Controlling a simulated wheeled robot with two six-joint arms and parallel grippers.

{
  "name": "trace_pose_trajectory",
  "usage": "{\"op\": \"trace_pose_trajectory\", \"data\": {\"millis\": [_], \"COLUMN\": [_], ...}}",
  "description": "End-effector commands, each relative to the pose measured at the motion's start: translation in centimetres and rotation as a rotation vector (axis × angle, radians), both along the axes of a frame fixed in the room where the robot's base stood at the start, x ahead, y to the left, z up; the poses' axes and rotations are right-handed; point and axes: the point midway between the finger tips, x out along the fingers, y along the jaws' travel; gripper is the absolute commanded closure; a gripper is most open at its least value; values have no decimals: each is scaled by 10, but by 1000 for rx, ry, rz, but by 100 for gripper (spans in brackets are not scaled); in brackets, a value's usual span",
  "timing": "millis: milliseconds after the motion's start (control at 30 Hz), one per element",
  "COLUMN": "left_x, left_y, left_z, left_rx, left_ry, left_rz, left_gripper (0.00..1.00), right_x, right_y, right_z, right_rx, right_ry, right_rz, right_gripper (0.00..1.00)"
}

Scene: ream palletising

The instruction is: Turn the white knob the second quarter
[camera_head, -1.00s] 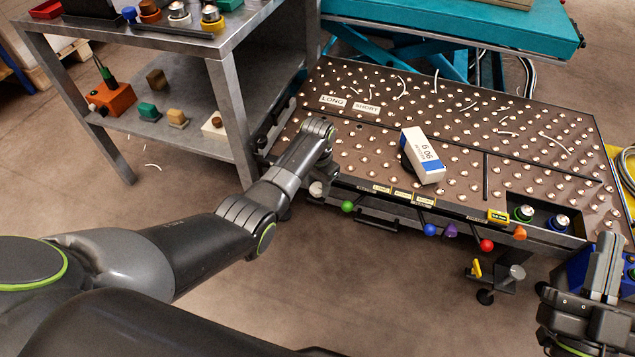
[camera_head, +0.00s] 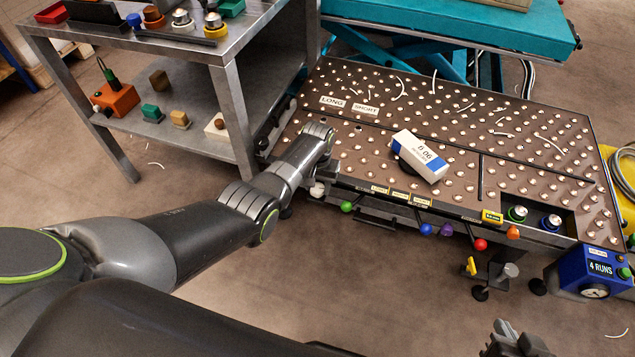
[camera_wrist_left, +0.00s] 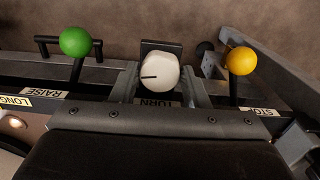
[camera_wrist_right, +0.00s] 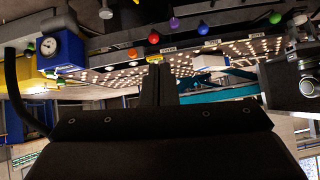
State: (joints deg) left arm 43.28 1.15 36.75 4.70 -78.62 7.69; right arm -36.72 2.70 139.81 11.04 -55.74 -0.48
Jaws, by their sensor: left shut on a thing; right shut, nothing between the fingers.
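The white knob (camera_wrist_left: 159,72) sits between the two fingers of my left gripper (camera_wrist_left: 160,88) in the left wrist view. The fingers are shut on its sides. Its dark pointer line points to the left in that view, above a TURN label (camera_wrist_left: 158,103). In the head view the knob (camera_head: 317,189) shows as a small pale spot on the front edge of the ball table, below my left wrist. My right gripper (camera_head: 513,340) is at the bottom edge of the head view, away from the table. In the right wrist view its fingers (camera_wrist_right: 160,84) are together and empty.
A green ball lever (camera_wrist_left: 75,41) and a yellow ball lever (camera_wrist_left: 241,61) flank the knob. A white-and-blue ream (camera_head: 420,156) lies tilted on the ball table (camera_head: 470,215). A blue counter box (camera_head: 585,275) reads 4 RUNS. A grey shelf cart (camera_head: 225,110) stands left.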

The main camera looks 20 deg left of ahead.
Motion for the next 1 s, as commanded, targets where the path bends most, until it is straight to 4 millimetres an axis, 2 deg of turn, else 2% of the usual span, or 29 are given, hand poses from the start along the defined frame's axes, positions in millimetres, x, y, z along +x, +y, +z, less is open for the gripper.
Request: {"op": "trace_pose_trajectory", "data": {"millis": [200, 433, 700, 1000], "left_x": [1, 1, 1, 1], "left_y": [0, 0, 0, 0], "left_z": [2, 2, 2, 1], "left_rx": [0, 0, 0, 0], "left_ry": [-2, -2, -3, -3], "left_rz": [110, 242, 390, 474], "left_gripper": [82, 82, 82, 82], "right_x": [-39, -80, -79, -80], "right_y": [11, 23, 19, 18], "right_z": [-25, -42, -49, -53], "right_rx": [58, 111, 100, 97], "right_ry": [233, 449, 466, 478], "right_rz": [27, 59, 48, 44], "right_gripper": [100, 100, 100, 100]}}
